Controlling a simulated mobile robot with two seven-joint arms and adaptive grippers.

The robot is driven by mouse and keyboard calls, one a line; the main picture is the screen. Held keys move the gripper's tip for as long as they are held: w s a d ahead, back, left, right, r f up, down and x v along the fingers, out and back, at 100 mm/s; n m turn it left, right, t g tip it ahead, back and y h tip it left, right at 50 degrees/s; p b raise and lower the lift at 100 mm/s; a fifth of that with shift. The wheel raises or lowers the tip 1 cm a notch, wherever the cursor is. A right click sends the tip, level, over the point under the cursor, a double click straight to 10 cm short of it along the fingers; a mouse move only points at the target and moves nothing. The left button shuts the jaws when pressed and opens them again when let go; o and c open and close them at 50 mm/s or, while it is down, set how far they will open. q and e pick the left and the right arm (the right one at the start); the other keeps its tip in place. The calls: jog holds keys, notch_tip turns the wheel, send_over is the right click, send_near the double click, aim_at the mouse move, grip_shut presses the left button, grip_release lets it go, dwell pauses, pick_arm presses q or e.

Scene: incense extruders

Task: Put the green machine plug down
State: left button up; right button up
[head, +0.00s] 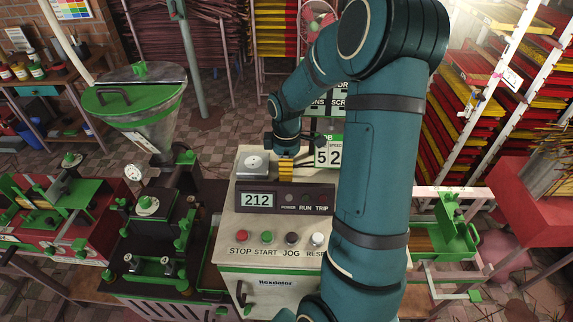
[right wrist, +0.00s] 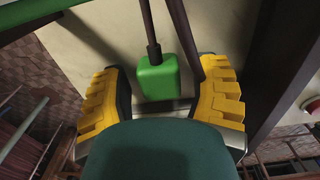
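The right wrist view shows a green block with a dark rod or cord (right wrist: 160,77), which looks like the machine plug. It is between the yellow-padded fingers of my right gripper (right wrist: 163,90), with a gap visible at its right side. The fingers are spread, and I see no clear grip on the block. In the head view my right gripper (head: 286,170) points down over the top of the control box (head: 270,225), behind its display panel. The plug cannot be made out there. My left gripper is not in view.
A green-lidded hopper (head: 135,95) and a dark extruder (head: 150,210) stand to the left. Racks of yellow and red trays (head: 465,110) are at right. My right arm hides much of the centre right.

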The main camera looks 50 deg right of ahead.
notch_tip(320, 180, up, 13)
jog(key=p, duration=0.1)
jog(key=shift+r, duration=0.15)
dwell(0.3)
dwell(0.6)
